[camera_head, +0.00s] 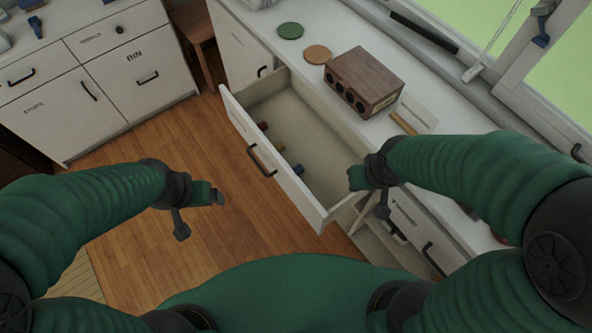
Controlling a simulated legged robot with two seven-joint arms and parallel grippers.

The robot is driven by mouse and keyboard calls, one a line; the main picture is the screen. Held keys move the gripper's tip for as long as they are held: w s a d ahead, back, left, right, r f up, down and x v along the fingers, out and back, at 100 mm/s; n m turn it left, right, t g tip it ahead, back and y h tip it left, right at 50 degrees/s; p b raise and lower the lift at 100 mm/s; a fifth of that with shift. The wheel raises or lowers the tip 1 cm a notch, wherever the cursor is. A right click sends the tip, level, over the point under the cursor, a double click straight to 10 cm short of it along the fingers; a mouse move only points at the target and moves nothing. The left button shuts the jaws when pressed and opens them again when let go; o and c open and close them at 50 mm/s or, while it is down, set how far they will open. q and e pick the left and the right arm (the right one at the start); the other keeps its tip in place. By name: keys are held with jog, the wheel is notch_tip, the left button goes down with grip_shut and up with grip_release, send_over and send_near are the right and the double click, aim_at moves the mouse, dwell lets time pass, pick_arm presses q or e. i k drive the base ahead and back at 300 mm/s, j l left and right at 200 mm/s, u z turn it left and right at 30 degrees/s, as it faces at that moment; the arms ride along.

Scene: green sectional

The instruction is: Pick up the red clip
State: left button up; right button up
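A small red clip (263,126) lies inside the open drawer (318,170), near the drawer's front panel and toward its far left end. A yellow clip (280,148) and a blue clip (298,169) lie in a row with it. My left gripper (200,214) is open and empty above the wood floor, left of the drawer and apart from it. My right gripper (370,196) is open and empty, over the near right end of the drawer. Both grippers are well away from the red clip.
The drawer's front panel (238,125) with a dark handle stands between my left gripper and the clips. On the white counter (345,37) are a wooden block with round holes (365,80), a green disc (290,31) and an orange disc (318,54). Cabinets (120,60) stand at the back left.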

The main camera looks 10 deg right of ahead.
aim_at(263, 126)
jog(key=i+j+u, duration=0.65)
jog(key=i+u, duration=0.2)
